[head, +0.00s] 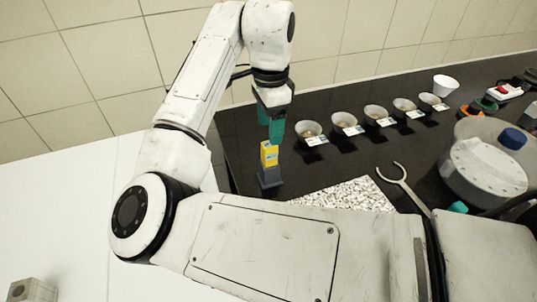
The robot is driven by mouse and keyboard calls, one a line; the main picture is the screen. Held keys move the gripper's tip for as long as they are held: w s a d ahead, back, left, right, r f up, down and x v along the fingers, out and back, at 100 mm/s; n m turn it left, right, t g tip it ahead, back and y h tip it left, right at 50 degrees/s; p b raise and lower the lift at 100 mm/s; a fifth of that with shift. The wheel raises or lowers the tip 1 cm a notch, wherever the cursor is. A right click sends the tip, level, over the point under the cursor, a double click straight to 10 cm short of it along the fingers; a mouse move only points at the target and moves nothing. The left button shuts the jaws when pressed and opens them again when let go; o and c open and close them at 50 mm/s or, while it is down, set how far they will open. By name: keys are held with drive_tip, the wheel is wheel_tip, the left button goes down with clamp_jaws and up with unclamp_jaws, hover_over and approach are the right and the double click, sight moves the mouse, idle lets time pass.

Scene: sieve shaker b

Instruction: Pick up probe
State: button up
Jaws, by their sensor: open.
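A yellow device (269,156), which looks like the probe, stands upright in a dark blue-grey holder (270,179) on the black counter. My gripper (271,133) points down from above with its teal fingers. It is open, and its fingertips are right above or at the top of the yellow device. One finger partly covers the other, so I cannot tell whether they touch the device or stand around it.
A row of several small bowls (345,124) with labels runs right, towards a white cup (446,84). A speckled mat (345,195), a forked tool (403,183) and a large grey drum (486,165) are on the right. My arm hides the counter's front.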

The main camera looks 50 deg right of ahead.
sight(269, 151)
wheel_tip(269, 151, down, 9)
drive_tip(key=shift+a+r+p, duration=0.1)
drive_tip(key=shift+p, duration=0.6)
drive_tip(key=shift+c, duration=0.5)
drive_tip(key=c, duration=1)
drive_tip(key=shift+o, duration=0.2)
